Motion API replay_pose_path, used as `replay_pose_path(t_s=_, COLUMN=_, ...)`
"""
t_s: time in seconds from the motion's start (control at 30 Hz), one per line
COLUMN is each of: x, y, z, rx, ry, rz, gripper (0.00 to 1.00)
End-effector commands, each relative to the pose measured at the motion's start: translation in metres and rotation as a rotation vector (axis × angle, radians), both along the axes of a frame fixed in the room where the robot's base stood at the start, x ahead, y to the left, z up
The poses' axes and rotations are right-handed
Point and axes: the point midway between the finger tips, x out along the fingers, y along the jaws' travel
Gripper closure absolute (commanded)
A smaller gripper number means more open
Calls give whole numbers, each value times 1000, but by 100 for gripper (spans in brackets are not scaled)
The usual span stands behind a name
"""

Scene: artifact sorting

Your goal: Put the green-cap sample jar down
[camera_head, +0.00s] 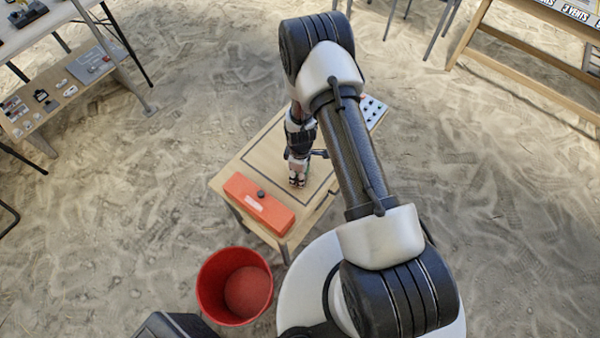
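My gripper (297,182) points down over the small wooden table (226,178), low near the tabletop and inside a dark outlined rectangle. It is small in the picture, and I cannot tell whether its fingers are open or shut. I cannot make out the green-cap sample jar; the gripper and arm cover that part of the table.
An orange-red box (270,212) with a dark knob lies on the table's near left edge. A white panel with dark round spots (374,113) is at the far right corner. A red bucket (209,290) stands on the sand. A shelf unit (68,104) is at upper left.

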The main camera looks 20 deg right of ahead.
Motion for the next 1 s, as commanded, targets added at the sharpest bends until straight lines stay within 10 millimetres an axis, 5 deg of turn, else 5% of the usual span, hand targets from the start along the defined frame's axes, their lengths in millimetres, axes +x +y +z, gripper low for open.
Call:
replay_pose_path(t_s=0.1, x=0, y=0, z=-5, rx=0, ry=0, rz=0, gripper=89)
replay_pose_path(t_s=0.13, x=0, y=0, z=-4, rx=0, ry=0, rz=0, gripper=54)
replay_pose_path(t_s=0.4, x=0, y=0, z=-3, rx=1, ry=1, rz=0, gripper=36)
replay_pose_path(t_s=0.77, x=0, y=0, z=-1, rx=0, ry=0, rz=0, gripper=36)
replay_pose_path(t_s=1.0, x=1, y=0, z=37, rx=-1, ry=-3, rz=0, gripper=36)
